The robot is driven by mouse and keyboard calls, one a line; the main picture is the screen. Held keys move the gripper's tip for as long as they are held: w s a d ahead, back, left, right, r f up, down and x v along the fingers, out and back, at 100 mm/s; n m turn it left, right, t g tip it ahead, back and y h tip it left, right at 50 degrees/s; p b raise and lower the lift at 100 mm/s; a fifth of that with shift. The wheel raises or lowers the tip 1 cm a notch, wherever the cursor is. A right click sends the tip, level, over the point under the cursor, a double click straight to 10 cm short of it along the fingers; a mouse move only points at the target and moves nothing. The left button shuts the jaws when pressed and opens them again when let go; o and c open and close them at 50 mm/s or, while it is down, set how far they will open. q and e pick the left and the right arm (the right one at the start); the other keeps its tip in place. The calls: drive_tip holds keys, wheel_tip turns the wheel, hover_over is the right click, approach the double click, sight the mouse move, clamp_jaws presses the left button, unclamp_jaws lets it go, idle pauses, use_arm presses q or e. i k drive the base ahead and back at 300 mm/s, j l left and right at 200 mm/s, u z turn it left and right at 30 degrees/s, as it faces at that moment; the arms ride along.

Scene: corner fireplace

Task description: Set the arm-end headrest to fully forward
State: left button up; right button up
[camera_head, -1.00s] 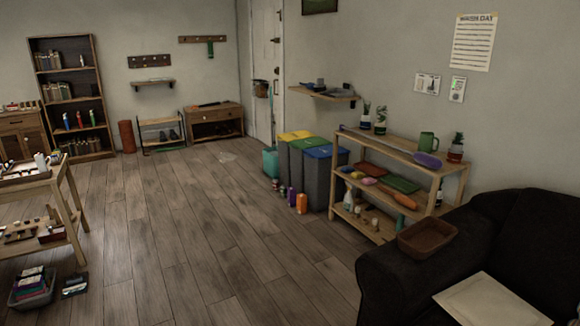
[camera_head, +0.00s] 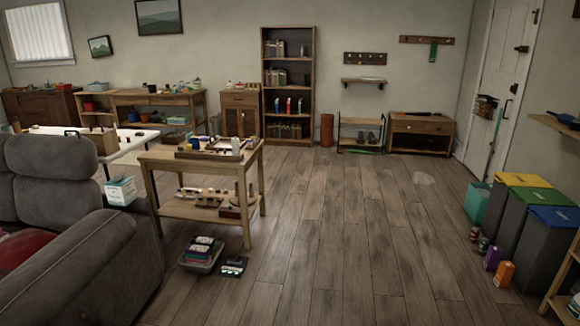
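A grey sofa (camera_head: 90,250) stands at the left of the head view, cut off by the left edge. Its near arm (camera_head: 75,275) slopes across the lower left. Two raised cushioned headrests show on its back: one (camera_head: 62,165) towards the arm end and another partly cut off at the left edge. I cannot tell how far forward either is set. Part of a red cushion (camera_head: 22,252) lies on the seat. Neither of my grippers is in view.
A wooden two-tier table (camera_head: 205,205) with small items stands beside the sofa, with a basket (camera_head: 201,255) on the floor before it. Bins (camera_head: 510,225) and bottles line the right side. The middle wooden floor (camera_head: 340,240) is clear.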

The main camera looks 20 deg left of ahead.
sight(75, 158)
drive_tip(key=i+j+u, duration=0.1)
drive_tip(key=i+u, duration=0.4)
drive_tip(key=i, duration=0.25)
drive_tip(key=i+l+u, duration=0.2)
drive_tip(key=i+u, duration=0.25)
drive_tip(key=i, duration=0.25)
drive_tip(key=i+j+u, duration=0.2)
drive_tip(key=i+u, duration=0.65)
drive_tip(key=i, duration=0.3)
drive_tip(key=i+l+u, duration=0.25)
drive_tip(key=i+u, duration=0.2)
drive_tip(key=i+l+u, duration=0.2)
drive_tip(key=i, duration=0.4)
drive_tip(key=j, duration=0.1)
